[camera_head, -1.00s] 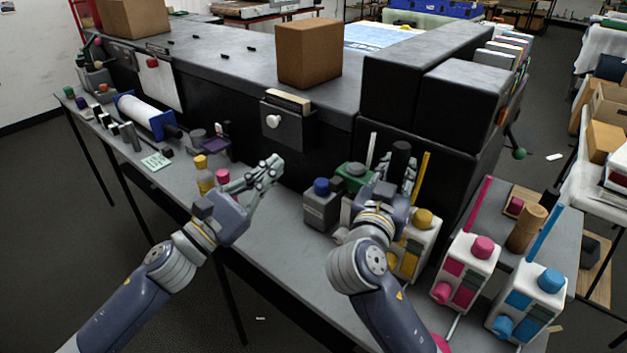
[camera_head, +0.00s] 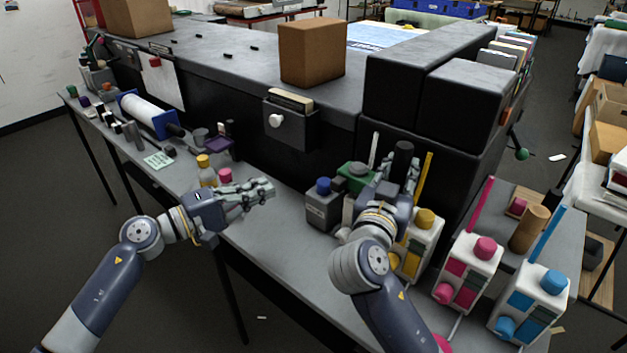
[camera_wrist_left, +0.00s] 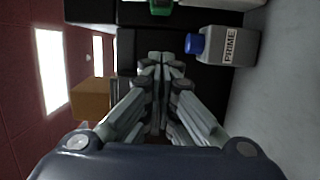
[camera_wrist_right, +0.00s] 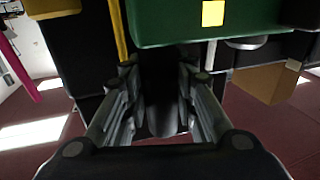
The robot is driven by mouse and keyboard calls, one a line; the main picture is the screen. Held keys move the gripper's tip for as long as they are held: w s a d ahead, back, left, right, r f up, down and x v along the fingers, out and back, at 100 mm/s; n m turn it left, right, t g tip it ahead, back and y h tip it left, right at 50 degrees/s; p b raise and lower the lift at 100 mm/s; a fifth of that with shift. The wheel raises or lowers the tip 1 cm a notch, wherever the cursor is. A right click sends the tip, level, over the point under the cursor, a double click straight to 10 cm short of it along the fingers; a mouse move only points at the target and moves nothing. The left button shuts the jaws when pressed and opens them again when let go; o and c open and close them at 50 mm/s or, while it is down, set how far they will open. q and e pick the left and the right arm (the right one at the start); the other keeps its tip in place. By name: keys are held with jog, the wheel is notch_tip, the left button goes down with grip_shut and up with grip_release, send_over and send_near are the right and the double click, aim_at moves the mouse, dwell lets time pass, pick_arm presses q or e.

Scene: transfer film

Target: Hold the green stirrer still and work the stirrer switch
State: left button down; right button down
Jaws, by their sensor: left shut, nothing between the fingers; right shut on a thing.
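The green stirrer (camera_head: 355,176) stands on the bench behind the grey bottle, partly hidden by my right arm. In the right wrist view, its green body (camera_wrist_right: 205,22) with a yellow square (camera_wrist_right: 213,13) fills the top. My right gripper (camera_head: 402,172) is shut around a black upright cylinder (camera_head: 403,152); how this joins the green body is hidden. In the right wrist view, the dark cylinder shows between the fingers (camera_wrist_right: 160,85). My left gripper (camera_head: 268,190) is shut and empty above the bench, left of the stirrer and apart from it. I cannot make out the switch clearly.
A grey PRIME bottle with a blue cap (camera_head: 322,206) stands between my left gripper and the stirrer. A yellow-capped unit (camera_head: 420,244) stands right of my right gripper, with magenta (camera_head: 466,270) and cyan (camera_head: 530,300) units further right. A small bottle (camera_head: 206,175) stands behind my left gripper.

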aim_at(339, 184)
jog(key=shift+f, duration=0.1)
pick_arm(q)
jog(key=w+d, duration=0.2)
jog(key=d, duration=0.9)
jog(key=shift+w+d, duration=0.2)
jog(key=shift+w, duration=0.1)
